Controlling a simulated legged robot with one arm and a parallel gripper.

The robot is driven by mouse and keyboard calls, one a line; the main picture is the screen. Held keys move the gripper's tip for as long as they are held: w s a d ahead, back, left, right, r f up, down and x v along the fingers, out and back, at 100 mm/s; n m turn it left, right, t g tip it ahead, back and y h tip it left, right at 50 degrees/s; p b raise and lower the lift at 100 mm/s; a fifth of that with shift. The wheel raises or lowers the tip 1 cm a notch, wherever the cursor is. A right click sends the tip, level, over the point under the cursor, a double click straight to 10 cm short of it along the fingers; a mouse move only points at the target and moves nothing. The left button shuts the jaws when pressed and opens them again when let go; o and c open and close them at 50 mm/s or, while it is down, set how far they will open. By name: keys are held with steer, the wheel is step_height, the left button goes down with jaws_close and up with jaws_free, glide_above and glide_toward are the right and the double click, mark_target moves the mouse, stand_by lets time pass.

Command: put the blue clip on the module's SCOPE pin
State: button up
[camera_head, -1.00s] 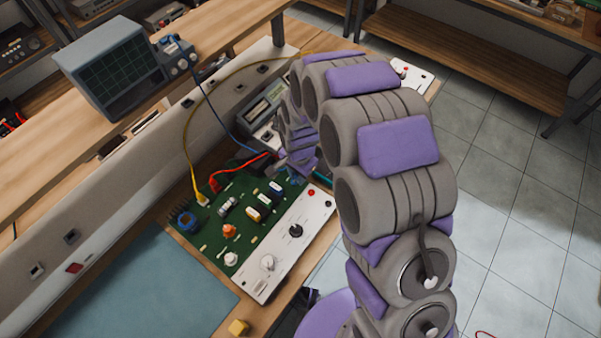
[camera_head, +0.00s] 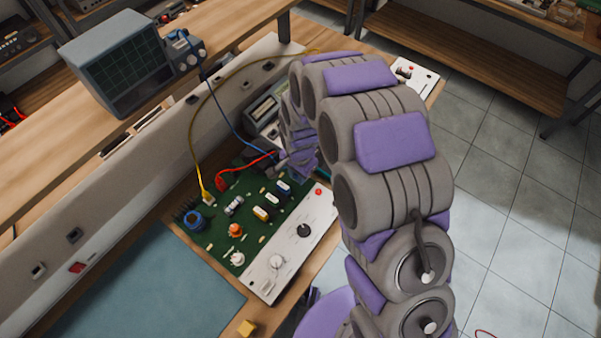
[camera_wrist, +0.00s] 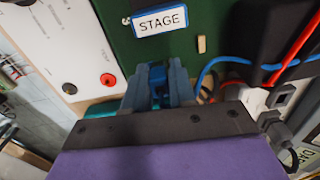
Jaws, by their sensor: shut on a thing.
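The module is a green circuit board (camera_head: 222,246) with a white panel (camera_head: 283,262) along its right side. My gripper (camera_wrist: 158,84) is shut on the blue clip (camera_wrist: 158,96), which shows only partly between the fingers in the wrist view. A blue lead (camera_wrist: 205,72) curves off to the right of the fingers. In the head view my gripper is at the board's far right corner, largely hidden by my arm. A "STAGE" label (camera_wrist: 160,19) stands on the board just beyond the fingertips. I cannot make out the SCOPE pin or any contact with it.
A red plug (camera_head: 221,181) and a yellow plug (camera_head: 207,196) with leads sit at the board's far edge. An oscilloscope (camera_head: 120,62) stands on the shelf. Red and blue wires crowd the gripper's right side.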

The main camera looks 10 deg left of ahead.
steer(key=shift+d+r, duration=0.1)
steer(key=shift+d, duration=0.4)
steer(key=o, duration=0.6)
steer(key=shift+d+r, duration=0.1)
steer(key=shift+d, duration=0.4)
steer(key=o, duration=0.4)
steer(key=shift+a, duration=0.15)
steer(key=shift+c, duration=0.2)
steer(key=shift+a+f, duration=0.2)
steer(key=shift+a, duration=0.55)
steer(key=r, duration=0.3)
steer(key=d+r+p, duration=0.1)
steer(key=r, duration=0.2)
steer(key=shift+d+r, duration=0.15)
steer(key=shift+d, duration=0.05)
steer(key=r, duration=0.3)
steer(key=r+p, duration=0.1)
steer(key=r, duration=0.7)
steer(key=shift+s+a+p, duration=0.1)
steer(key=shift+a+p, duration=0.15)
steer(key=shift+p, duration=0.05)
steer(key=shift+a, duration=0.1)
